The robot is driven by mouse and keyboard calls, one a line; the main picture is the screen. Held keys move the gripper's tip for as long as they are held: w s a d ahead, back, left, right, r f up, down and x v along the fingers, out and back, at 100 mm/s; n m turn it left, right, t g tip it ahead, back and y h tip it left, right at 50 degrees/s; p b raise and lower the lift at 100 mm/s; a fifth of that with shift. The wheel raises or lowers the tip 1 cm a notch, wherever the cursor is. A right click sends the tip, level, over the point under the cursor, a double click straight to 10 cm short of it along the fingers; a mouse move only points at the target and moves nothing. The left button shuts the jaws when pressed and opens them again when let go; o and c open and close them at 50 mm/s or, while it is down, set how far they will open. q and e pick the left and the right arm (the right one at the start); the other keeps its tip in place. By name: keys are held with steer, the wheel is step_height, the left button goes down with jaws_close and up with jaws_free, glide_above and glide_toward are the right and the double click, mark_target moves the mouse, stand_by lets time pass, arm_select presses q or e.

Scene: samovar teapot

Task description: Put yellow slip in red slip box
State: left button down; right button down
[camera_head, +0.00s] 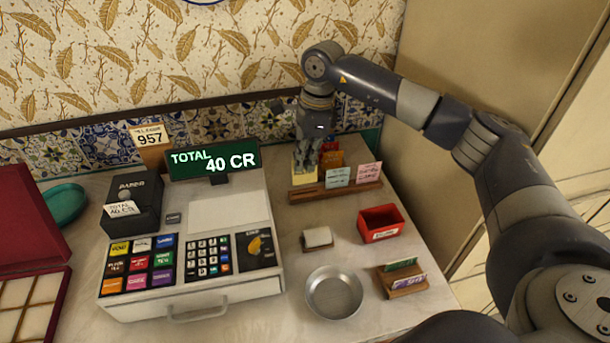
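The yellow slip (305,176) stands at the left end of a wooden slip rack (335,192) at the back of the counter. My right gripper (306,160) points down right at the slip and covers its upper part. Whether the fingers are closed on the slip is hard to tell at this size. The red slip box (381,223), an open-topped box with a white label on its front, stands to the right and nearer. No paper shows inside it. My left gripper is not in view.
A light slip (338,177) and a pink slip (369,172) stand in the same rack. A cash register (190,270), a small pad (318,237), a metal bowl (334,292) and a wooden card holder (403,279) occupy the counter. A wall closes the back.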

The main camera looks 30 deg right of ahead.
step_height(320, 180, up, 4)
steer(key=shift+r, duration=0.6)
steer(key=shift+r+p, duration=1.5)
steer(key=shift+r, duration=0.95)
